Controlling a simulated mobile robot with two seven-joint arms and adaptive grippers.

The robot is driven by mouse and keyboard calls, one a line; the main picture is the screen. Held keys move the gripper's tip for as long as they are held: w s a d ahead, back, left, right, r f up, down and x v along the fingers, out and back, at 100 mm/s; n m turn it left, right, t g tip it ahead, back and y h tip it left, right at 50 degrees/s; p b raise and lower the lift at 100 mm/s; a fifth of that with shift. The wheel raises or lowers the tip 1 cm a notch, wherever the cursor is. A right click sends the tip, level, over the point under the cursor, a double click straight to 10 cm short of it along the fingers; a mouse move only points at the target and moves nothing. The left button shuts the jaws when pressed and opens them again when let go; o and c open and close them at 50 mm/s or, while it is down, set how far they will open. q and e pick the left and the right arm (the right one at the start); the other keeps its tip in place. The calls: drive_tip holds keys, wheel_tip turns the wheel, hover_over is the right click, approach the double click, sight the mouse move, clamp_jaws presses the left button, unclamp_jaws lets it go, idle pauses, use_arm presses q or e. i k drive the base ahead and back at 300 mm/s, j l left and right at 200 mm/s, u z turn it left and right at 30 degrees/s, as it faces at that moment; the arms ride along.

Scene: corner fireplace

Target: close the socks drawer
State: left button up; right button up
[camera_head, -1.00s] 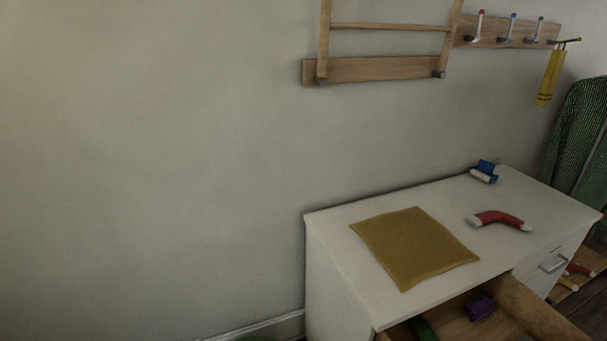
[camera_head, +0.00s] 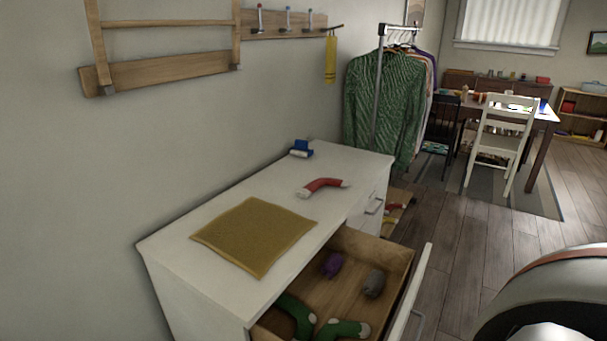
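The socks drawer (camera_head: 398,262) is pulled well out of the white dresser (camera_head: 157,256). Its white front with a metal handle (camera_head: 417,325) faces right. Inside lie a purple rolled sock (camera_head: 332,264), a grey rolled sock (camera_head: 374,283) and green socks with pale ends (camera_head: 343,329). Neither of my grippers shows. A large rounded part of my own body fills the lower right corner.
A mustard cloth (camera_head: 254,236), a red sock (camera_head: 323,187) and a blue-and-white item (camera_head: 301,149) lie on the dresser top. A clothes rack (camera_head: 379,95) stands beyond it. Wooden floor (camera_head: 452,226) is open to the right, before a white chair (camera_head: 500,138) and table.

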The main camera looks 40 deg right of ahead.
sight(343, 297)
drive_tip(key=j+z, duration=0.15)
drive_tip(key=z, duration=0.15)
drive_tip(key=j+z, duration=0.25)
drive_tip(key=l+z, duration=0.2)
drive_tip(key=z, duration=0.55)
drive_tip(key=i+l+z, duration=0.15)
drive_tip(key=l+z, duration=0.15)
drive_tip(key=z, duration=0.15)
